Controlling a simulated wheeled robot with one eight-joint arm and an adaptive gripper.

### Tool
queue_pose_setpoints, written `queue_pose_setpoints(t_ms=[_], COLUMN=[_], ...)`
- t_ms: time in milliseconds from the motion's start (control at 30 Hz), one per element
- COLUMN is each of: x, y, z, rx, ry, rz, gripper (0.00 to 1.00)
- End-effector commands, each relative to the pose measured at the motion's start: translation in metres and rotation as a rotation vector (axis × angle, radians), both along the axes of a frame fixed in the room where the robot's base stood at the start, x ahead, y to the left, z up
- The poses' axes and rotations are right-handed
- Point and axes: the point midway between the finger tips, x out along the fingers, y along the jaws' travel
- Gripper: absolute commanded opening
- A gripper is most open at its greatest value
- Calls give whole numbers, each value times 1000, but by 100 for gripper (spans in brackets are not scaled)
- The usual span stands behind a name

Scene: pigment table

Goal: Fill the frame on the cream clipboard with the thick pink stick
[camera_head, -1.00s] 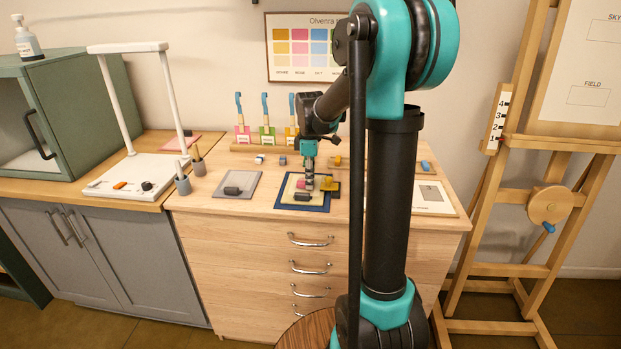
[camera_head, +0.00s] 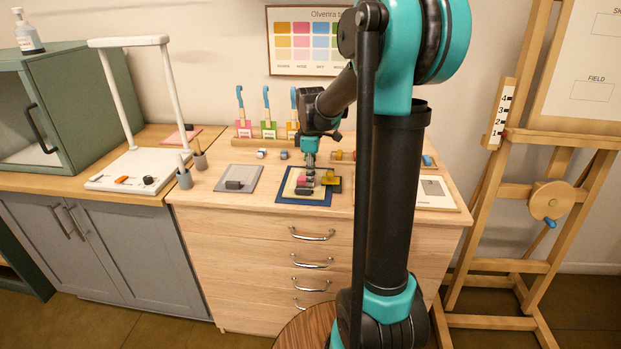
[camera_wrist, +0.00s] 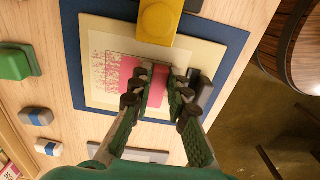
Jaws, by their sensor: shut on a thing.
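The cream clipboard (camera_head: 290,188) lies on a blue mat on the chest top; its cream sheet also shows in the wrist view (camera_wrist: 100,97). Its frame (camera_wrist: 128,72) holds a solid pink area, with ragged pink strokes toward the left side. My gripper (camera_head: 309,176) is low over the clipboard. I cannot tell whether the stick touches the sheet. A yellow piece (camera_wrist: 158,20) overlaps the clipboard's edge, and a dark piece (camera_wrist: 203,92) sits near the fingers.
A grey clipboard (camera_head: 240,174) lies to the left and a pale board (camera_head: 436,190) to the right. Small blocks (camera_head: 262,153) and several upright brushes (camera_head: 266,100) stand behind. A white lamp stand (camera_head: 140,165) is at left; an easel (camera_head: 500,160) is at right.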

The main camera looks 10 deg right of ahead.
Motion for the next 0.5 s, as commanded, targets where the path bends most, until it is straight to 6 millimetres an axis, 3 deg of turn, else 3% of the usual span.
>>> queue_pose_setpoints(t_ms=[500], x=[21], y=[-7], z=[-1], rx=[0], ry=[-1], rz=[-1], gripper=[0])
